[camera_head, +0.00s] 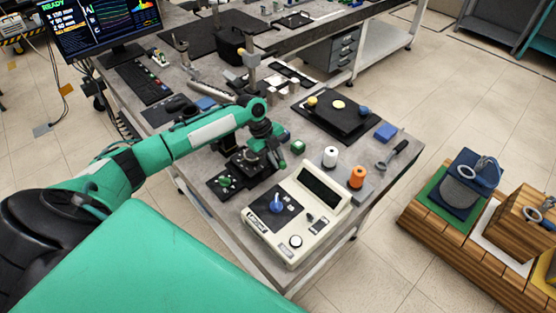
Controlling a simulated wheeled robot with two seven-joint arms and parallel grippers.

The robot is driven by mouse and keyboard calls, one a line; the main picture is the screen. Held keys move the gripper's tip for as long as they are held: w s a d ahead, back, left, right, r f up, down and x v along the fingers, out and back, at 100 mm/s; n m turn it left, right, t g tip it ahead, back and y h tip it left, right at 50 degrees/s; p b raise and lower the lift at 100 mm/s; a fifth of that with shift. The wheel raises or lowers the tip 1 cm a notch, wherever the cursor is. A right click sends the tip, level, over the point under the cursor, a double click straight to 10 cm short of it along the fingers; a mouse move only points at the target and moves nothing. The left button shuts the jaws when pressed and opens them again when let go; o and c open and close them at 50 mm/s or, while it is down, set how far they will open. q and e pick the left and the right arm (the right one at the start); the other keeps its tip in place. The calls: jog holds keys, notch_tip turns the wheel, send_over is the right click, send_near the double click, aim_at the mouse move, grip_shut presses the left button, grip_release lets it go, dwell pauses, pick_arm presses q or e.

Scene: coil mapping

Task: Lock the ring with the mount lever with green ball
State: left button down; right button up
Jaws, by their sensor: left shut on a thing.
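My left arm reaches over the bench from the left, and its gripper (271,153) points down at the right side of a dark mount (245,163). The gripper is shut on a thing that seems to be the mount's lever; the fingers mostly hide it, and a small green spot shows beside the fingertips. The mount stands on a black plate (214,190), with a green knob (224,181) at its front left. The ring cannot be made out clearly. My right gripper is not in view.
A beige instrument box (296,215) with a blue knob stands close in front of the gripper. A black platform (340,115) lies behind.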

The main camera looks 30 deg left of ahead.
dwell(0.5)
pick_arm(q)
jog(key=c, duration=1.4)
grip_release()
jog(key=shift+a+r, duration=0.15)
jog(key=b+v, duration=0.3)
jog(key=v, duration=1)
jog(key=shift+r, duration=0.2)
